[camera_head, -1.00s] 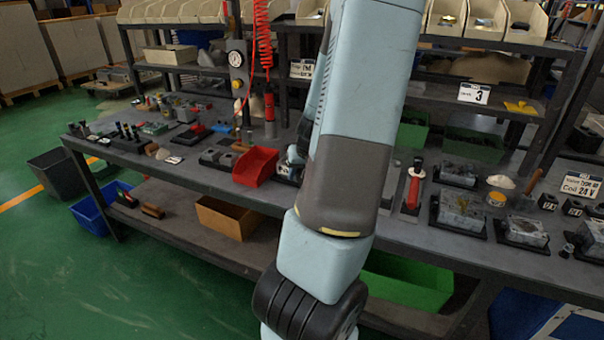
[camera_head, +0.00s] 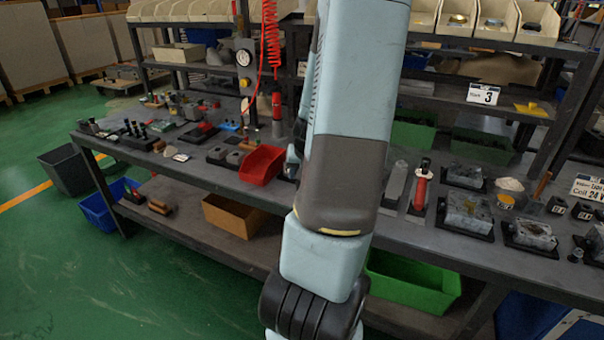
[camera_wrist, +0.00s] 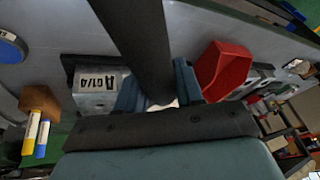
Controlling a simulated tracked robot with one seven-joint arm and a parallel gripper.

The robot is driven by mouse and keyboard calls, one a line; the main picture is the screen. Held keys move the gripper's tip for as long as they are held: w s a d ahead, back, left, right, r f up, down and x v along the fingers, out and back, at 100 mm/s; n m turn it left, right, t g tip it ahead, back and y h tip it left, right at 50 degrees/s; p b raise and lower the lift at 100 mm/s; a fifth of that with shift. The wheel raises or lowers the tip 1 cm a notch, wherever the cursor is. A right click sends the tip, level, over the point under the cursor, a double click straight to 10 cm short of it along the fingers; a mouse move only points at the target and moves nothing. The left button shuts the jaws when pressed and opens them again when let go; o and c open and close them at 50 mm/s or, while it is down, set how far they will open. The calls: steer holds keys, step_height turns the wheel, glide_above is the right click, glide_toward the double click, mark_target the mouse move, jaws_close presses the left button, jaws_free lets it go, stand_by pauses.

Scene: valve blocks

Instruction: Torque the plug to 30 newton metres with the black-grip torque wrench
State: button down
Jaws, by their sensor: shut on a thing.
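My gripper (camera_wrist: 158,88) shows in the wrist view as two teal fingers. It is shut on a long dark bar (camera_wrist: 140,35), which looks like the black-grip torque wrench; the bar runs up out of the top of the picture. A grey metal valve block (camera_wrist: 97,102) with a white label reading "A G1/4" is just left of the fingers. I cannot make out the plug or the wrench's scale. In the head view my arm hides the gripper and wrench.
A red bin (camera_head: 262,165) is on the bench beside my arm, also right of the fingers in the wrist view (camera_wrist: 222,70). A red-handled tool (camera_head: 421,186) and several valve blocks (camera_head: 468,211) stand to the right. A green crate (camera_head: 415,281) is below.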

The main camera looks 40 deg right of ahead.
steer(key=shift+w+a+m, duration=0.4)
steer(key=shift+a, duration=0.05)
steer(key=shift+d, duration=0.1)
stand_by(0.4)
steer(key=shift+s+d+n, duration=0.75)
steer(key=shift+d+n, duration=0.05)
steer(key=shift+d, duration=0.05)
